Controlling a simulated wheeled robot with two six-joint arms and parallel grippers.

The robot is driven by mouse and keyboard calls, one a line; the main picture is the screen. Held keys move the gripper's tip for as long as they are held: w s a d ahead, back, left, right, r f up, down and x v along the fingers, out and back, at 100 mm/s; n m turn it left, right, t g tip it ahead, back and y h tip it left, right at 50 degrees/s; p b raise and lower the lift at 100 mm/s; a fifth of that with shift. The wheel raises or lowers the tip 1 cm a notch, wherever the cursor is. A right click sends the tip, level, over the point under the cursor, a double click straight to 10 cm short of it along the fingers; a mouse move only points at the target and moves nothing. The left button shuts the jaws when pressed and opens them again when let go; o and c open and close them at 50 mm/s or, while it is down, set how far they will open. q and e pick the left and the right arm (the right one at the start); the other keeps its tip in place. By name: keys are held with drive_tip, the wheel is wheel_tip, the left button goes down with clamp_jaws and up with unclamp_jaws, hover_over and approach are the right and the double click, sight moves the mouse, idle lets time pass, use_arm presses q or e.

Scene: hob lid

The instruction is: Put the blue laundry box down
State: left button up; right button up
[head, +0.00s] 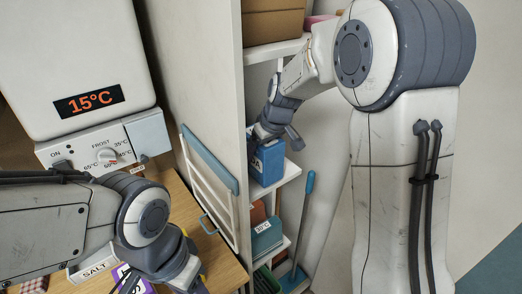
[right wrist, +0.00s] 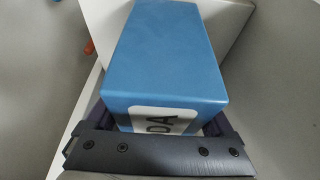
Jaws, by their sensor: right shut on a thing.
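The blue laundry box (head: 265,164) is upright at a white shelf board (head: 289,178) in the tall cabinet. I cannot tell whether its base touches the board. My right gripper (head: 276,138) is at the top of the box and shut on it. In the right wrist view the blue box (right wrist: 170,58) fills the space between the fingers of the gripper (right wrist: 160,125), and part of a white label with dark letters shows. My left gripper (head: 190,284) is at the bottom edge of the head view, its fingertips cut off.
The cabinet's side panel (head: 214,70) stands left of the box. A cardboard box (head: 272,20) is on the shelf above; a teal box (head: 267,238) and green crate (head: 265,281) are below. A blue-handled tool (head: 303,225) leans at right.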

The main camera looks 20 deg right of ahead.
drive_tip(key=o, duration=1.4)
drive_tip(key=shift+f, duration=0.15)
drive_tip(key=shift+o, duration=0.4)
drive_tip(key=shift+r, duration=0.25)
drive_tip(key=shift+s+d+r+b, duration=0.25)
drive_tip(key=shift+s+r+b, duration=0.2)
drive_tip(key=shift+b, duration=0.3)
drive_tip(key=s+d+b, duration=0.4)
drive_tip(key=s, duration=0.6)
drive_tip(key=s+a+f+n+g, duration=0.1)
drive_tip(key=s+a+f+g, duration=0.1)
drive_tip(key=s+a+f, duration=0.2)
drive_tip(key=s+a+f+n+g, duration=0.1)
drive_tip(key=s+a+f+g, duration=0.1)
drive_tip(key=s+a, duration=0.9)
drive_tip(key=s+f, duration=0.1)
drive_tip(key=s, duration=0.6)
drive_tip(key=shift+a+f+n+h, duration=0.15)
drive_tip(key=shift+f+n+h, duration=0.25)
drive_tip(key=shift+w, duration=0.1)
